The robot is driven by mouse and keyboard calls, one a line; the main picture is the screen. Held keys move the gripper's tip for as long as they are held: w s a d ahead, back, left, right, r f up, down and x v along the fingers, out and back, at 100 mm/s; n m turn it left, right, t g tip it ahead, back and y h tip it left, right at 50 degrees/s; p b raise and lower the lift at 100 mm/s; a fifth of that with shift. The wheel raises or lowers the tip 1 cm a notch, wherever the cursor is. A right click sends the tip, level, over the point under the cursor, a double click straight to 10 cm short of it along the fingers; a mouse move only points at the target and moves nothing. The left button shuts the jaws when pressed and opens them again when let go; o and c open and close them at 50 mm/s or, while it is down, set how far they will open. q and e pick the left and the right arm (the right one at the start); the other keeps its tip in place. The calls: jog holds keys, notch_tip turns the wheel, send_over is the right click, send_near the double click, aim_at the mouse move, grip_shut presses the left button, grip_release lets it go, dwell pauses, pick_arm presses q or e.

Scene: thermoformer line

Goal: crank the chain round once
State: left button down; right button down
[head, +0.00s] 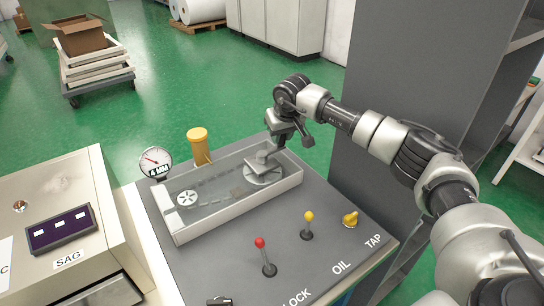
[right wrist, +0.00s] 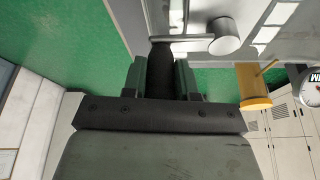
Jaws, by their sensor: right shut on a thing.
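The chain (head: 215,183) runs in a shallow light-framed housing between a left sprocket (head: 187,199) and a right wheel (head: 263,175). The crank (head: 265,154) stands on the right wheel. In the right wrist view, its grey arm (right wrist: 185,39) runs from the round hub (right wrist: 225,36) to a dark handle (right wrist: 160,68). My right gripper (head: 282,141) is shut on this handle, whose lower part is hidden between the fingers. My left gripper is not in view.
The console has a red-knobbed lever (head: 261,243), a yellow-knobbed lever (head: 309,217) and a yellow tap (head: 350,219). A dial gauge (head: 155,160) and yellow cylinder (head: 198,146) stand behind the housing. A tall grey cabinet (head: 405,65) is close to my right arm.

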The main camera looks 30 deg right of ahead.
jog(key=shift+a+f, duration=0.25)
jog(key=shift+a, duration=0.2)
jog(key=shift+s, duration=0.85)
jog(key=shift+s+r+p, duration=0.1)
jog(key=shift+s+p, duration=0.2)
jog(key=shift+s, duration=0.05)
jog(key=shift+s+a, duration=0.35)
jog(key=shift+s, duration=0.55)
jog(key=shift+s+a+r, duration=0.1)
jog(key=shift+s, duration=0.05)
